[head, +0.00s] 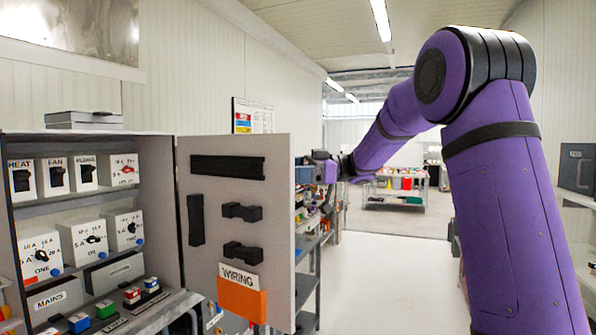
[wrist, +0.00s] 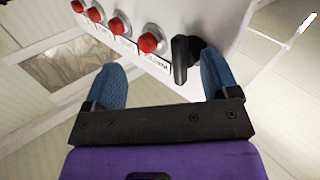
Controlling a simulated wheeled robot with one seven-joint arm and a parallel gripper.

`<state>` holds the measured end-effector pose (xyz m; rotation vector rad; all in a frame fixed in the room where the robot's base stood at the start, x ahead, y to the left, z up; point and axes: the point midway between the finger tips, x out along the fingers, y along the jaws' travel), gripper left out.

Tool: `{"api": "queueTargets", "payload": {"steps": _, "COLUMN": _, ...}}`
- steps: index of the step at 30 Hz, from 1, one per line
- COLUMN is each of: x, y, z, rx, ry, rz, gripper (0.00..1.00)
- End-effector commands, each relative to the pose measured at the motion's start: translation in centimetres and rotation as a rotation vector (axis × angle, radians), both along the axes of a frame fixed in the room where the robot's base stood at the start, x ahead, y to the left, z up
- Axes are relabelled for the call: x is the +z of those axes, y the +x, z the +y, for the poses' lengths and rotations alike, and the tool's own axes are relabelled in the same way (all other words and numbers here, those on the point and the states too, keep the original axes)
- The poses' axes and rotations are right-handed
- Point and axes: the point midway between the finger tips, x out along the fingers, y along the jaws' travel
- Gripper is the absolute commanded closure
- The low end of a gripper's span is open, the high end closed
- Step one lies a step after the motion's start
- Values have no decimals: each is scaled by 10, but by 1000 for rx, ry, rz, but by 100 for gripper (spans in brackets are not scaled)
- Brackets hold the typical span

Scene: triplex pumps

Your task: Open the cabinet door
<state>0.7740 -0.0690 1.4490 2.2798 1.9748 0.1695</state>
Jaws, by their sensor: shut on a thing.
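The cabinet door (head: 282,200) stands wide open in the head view, its grey inner face towards me. The cabinet (head: 155,190) is open to its left, with shelves and labelled switch boxes showing. In the wrist view the white outer face of the door (wrist: 222,22) carries a row of red knobs (wrist: 150,42) and a black handle (wrist: 181,60).
An orange pocket (head: 242,299) marked WIRING and several black holders are on the door's inner face. Shelving (head: 310,262) stands behind the door. My purple arm spans the right side. The white floor (head: 390,275) in the middle is clear.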

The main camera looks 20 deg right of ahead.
Motion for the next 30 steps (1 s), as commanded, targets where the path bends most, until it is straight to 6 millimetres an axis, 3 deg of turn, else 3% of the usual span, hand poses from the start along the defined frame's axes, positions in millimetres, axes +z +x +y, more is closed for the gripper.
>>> {"api": "queueTargets", "payload": {"steps": 23, "x": -5, "y": 2, "z": 1, "rx": -3, "ry": -2, "rz": 8, "gripper": 50}}
{"api": "queueTargets", "payload": {"steps": 30, "x": -5, "y": -2, "z": -25, "rx": -6, "ry": -2, "rz": 7, "gripper": 51}}
